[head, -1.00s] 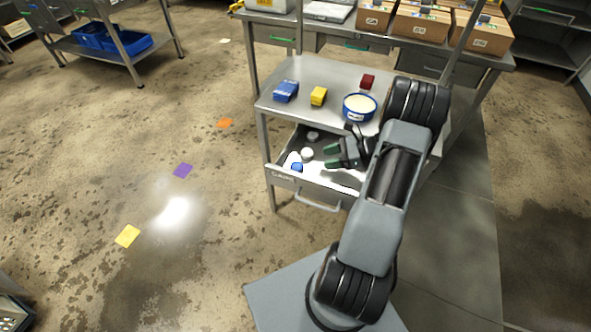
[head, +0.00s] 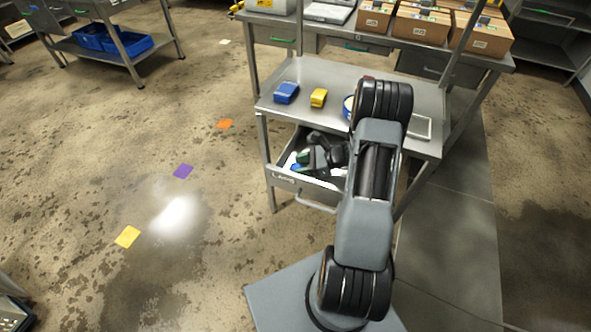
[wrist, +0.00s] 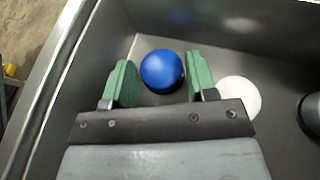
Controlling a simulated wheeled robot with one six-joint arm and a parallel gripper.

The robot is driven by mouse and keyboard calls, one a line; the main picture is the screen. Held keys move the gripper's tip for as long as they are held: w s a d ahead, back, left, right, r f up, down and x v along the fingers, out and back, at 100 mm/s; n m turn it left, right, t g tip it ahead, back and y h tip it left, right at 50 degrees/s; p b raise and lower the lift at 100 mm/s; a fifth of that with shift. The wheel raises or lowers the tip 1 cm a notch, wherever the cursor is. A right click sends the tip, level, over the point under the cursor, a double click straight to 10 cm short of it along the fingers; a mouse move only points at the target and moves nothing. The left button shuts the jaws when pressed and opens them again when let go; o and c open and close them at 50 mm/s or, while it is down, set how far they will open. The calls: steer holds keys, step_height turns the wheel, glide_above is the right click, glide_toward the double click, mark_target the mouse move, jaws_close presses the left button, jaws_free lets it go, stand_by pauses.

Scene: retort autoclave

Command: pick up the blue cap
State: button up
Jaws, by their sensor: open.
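The blue cap (wrist: 162,71) is round and smooth and lies in the open drawer (head: 283,180). In the wrist view it sits between the tips of my gripper's two green fingers (wrist: 160,78), with a gap on each side. The gripper is open and holds nothing. In the head view my gripper (head: 304,161) is over the left part of the drawer and hides most of the cap. I cannot tell how far the fingertips reach down beside it.
A white round piece (wrist: 241,96) lies just right of the right finger, and a dark round object (wrist: 311,114) is farther right. The drawer walls are close by. Above the drawer, the tabletop holds a blue box (head: 286,92) and a yellow box (head: 318,97).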

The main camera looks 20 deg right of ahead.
steer(key=c, duration=0.6)
steer(key=shift+o, duration=0.2)
steer(key=shift+r, duration=0.1)
